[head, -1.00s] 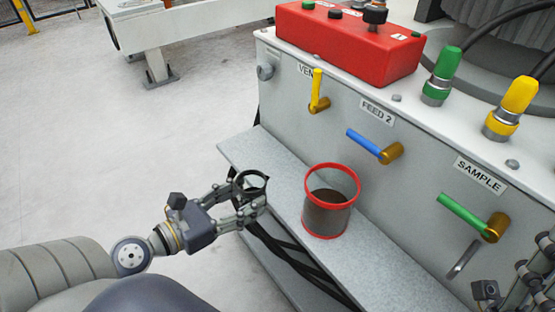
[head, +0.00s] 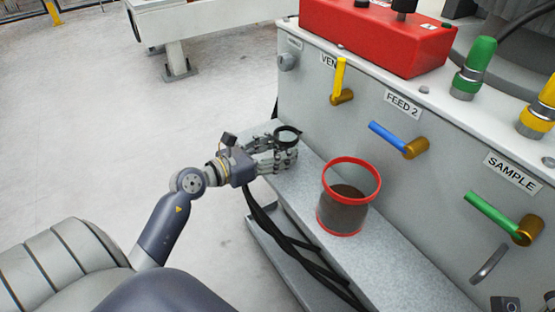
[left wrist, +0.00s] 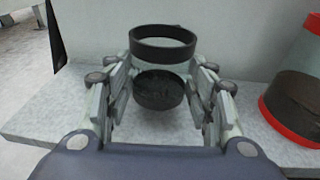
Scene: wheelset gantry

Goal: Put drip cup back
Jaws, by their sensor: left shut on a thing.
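The small drip cup has a black rim (left wrist: 163,45), clear walls and a dark bottom (left wrist: 158,92). It also shows in the head view (head: 288,135), upright at the far left end of the grey shelf (head: 290,185). My left gripper (head: 284,155) is shut on the cup, with fingers on both sides of it in the left wrist view. I cannot tell whether the cup touches the shelf. Only a small piece that may be my right gripper shows at the bottom right of the head view; its fingers are hidden.
A larger red-rimmed clear container (head: 345,205) with dark contents stands on the shelf, right of my left gripper. Behind are the cabinet wall with yellow, blue (head: 398,140) and green valve handles, and a red box (head: 375,35) on top. Black cables hang below the shelf.

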